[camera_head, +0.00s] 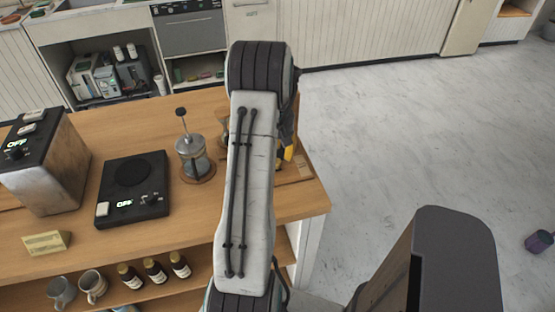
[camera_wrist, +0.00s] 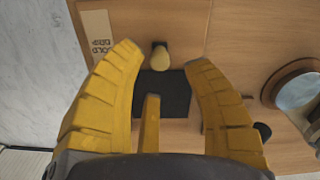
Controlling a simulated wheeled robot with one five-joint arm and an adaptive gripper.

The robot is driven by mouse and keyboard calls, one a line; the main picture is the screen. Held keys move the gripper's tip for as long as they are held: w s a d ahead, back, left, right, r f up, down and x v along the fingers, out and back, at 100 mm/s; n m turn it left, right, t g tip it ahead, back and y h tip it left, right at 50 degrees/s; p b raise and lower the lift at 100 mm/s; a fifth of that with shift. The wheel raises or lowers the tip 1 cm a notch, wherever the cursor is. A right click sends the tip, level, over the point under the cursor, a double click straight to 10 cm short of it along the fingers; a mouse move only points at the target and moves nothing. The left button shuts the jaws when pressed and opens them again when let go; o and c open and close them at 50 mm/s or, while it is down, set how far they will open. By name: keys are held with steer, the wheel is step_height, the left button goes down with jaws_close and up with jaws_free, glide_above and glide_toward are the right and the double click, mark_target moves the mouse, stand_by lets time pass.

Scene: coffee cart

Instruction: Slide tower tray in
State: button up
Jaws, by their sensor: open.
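In the wrist view, my gripper (camera_wrist: 163,60) is open, with its yellow fingers spread. A pale, rounded knob (camera_wrist: 160,61) on a dark mount lies between the fingertips, with no clear contact. Just below it in the picture is a flat, dark square piece (camera_wrist: 172,88), partly covered by a finger; it may be the tower tray, but I cannot tell for sure. A wooden board with a "COLD DRIP" label (camera_wrist: 98,32) lies beside them. In the head view, my arm hides most of this spot; only a bit of yellow finger (camera_head: 287,153) shows at the counter's right end.
A glass press (camera_head: 190,150) stands on the wooden counter (camera_head: 100,135) left of my arm. A black scale-like device (camera_head: 133,190) and a metal machine (camera_head: 42,160) are farther left. Mugs (camera_head: 92,285) and bottles sit on the shelf below.

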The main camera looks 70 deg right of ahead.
step_height(320, 180, up, 8)
steer(key=shift+f, duration=0.25)
steer(key=shift+c, duration=0.2)
